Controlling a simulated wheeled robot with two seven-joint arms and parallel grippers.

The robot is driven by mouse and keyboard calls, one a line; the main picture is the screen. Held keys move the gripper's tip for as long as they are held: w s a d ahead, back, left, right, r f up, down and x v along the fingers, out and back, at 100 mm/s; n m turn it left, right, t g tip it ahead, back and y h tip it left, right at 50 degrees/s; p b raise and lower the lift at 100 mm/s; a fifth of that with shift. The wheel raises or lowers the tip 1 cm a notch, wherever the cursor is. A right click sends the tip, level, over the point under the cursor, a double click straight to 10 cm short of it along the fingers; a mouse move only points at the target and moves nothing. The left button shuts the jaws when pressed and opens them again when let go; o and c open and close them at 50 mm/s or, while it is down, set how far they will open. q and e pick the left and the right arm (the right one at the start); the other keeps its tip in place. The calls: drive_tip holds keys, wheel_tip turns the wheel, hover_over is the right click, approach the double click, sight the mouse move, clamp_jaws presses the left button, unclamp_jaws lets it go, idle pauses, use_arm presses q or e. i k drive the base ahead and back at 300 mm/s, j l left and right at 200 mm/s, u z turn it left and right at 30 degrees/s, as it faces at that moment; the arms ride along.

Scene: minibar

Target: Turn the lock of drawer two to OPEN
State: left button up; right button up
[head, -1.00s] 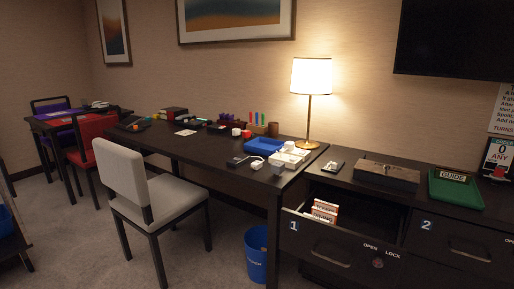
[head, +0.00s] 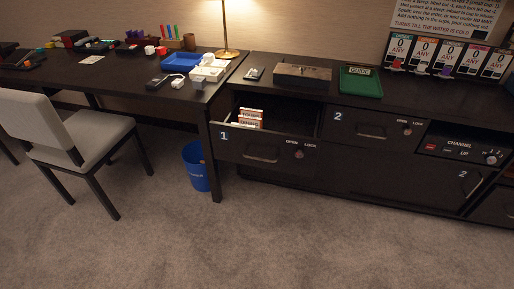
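Drawer two (head: 358,127) is in the dark cabinet at the right of the desk in the head view, marked with a white 2, and it is shut. Its lock (head: 406,129) is a small round knob below the words OPEN and LOCK; its exact turn is too small to tell. Drawer one (head: 240,147), to its left, is pulled out and holds red and white packs (head: 247,117). Its own lock (head: 299,155) shows a reddish knob. Neither of my grippers is in view.
A green GUIDE tray (head: 361,91) and a grey-brown box (head: 303,83) stand on the cabinet top. A CHANNEL panel (head: 459,147) is right of drawer two. A chair (head: 100,128) and blue bin (head: 196,166) stand left. The carpet before the cabinet is clear.

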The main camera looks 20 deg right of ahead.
sight(407, 131)
drive_tip(key=z, duration=1.55)
